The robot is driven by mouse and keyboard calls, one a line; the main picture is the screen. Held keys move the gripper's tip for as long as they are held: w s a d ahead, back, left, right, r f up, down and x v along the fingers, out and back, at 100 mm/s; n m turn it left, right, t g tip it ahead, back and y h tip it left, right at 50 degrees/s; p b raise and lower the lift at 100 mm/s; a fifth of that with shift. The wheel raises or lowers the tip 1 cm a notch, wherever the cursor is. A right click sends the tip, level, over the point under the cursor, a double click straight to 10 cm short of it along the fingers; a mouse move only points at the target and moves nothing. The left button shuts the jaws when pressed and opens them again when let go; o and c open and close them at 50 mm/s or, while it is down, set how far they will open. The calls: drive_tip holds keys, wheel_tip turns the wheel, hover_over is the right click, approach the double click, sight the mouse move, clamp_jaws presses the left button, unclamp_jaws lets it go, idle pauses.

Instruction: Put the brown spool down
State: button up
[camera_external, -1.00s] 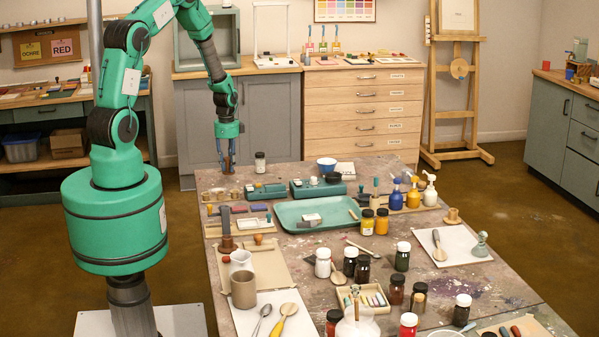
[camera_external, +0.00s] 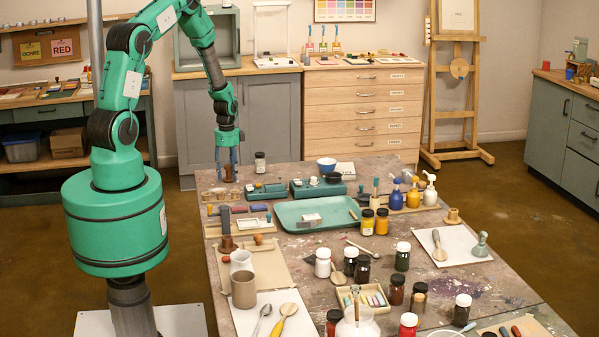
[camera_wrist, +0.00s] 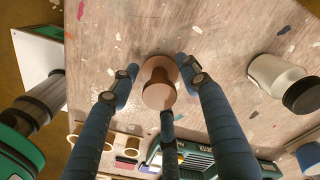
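The brown spool (camera_external: 228,174) stands on the far left corner of the paint-stained table in the external view. In the wrist view, the spool (camera_wrist: 158,92) appears between my fingers, end-on, with its wide flange on the tabletop. My gripper (camera_external: 228,176) points down over it. In the wrist view, the blue fingers of my gripper (camera_wrist: 160,92) are spread around the spool, with visible gaps at the left and right. Whether the finger below it touches it cannot be told.
Teal boxes (camera_external: 267,191) and a teal tray (camera_external: 290,216) lie nearer the camera. The table's far left edge is close by. Another spool (camera_external: 452,216) stands at the table's right.

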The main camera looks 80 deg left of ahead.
sight(228, 166)
drive_tip(key=shift+r, duration=0.1)
wheel_tip(228, 166, up, 12)
drive_tip(key=shift+r+p, duration=0.1)
drive_tip(key=shift+p, duration=0.85)
idle(0.5)
